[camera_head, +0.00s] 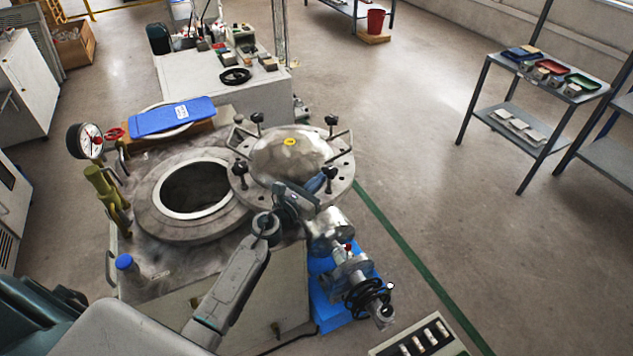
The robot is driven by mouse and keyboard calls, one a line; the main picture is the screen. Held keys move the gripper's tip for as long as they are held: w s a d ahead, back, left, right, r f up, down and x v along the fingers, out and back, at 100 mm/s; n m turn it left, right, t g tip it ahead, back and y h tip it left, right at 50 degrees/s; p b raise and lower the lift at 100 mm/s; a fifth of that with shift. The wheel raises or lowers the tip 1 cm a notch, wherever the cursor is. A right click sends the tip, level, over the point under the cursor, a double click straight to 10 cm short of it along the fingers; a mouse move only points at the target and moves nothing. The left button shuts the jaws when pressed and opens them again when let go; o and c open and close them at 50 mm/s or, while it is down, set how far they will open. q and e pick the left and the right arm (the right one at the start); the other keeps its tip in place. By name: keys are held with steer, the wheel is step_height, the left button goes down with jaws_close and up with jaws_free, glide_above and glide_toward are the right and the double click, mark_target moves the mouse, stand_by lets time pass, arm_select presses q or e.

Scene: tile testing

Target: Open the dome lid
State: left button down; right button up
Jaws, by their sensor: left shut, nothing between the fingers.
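The dome lid (287,155) is a round metal dome on a wide flange with several black knobs, loop handles and a yellow mark on top. It sits to the right of the round opening (192,187) of the test vessel (150,215), whose dark inside is exposed. The lid covers at most the opening's right edge. My left gripper (318,183) is at the lid's front right edge, close to a black knob (329,172). It is shut and empty; whether it touches the lid or knob I cannot tell. My right gripper is out of view.
A pressure gauge (90,140) and yellow-green fitting (104,187) stand left of the opening. A blue pad (172,116) lies behind. Metal valve piping (345,262) sits front right.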

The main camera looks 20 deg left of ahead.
arm_select(q)
steer(key=w+d+y, duration=0.1)
steer(key=w, duration=0.1)
steer(key=w+d+n+y, duration=0.1)
steer(key=w, duration=0.2)
steer(key=w+d+n+y, duration=0.1)
steer(key=w, duration=0.2)
steer(key=shift+d+t, duration=0.3)
steer(key=shift+d, duration=0.05)
steer(key=w+d+n+y+b, duration=0.2)
steer(key=w+y+b, duration=0.2)
steer(key=w, duration=0.6)
steer(key=shift+d+b, duration=0.3)
steer(key=shift+b, duration=0.05)
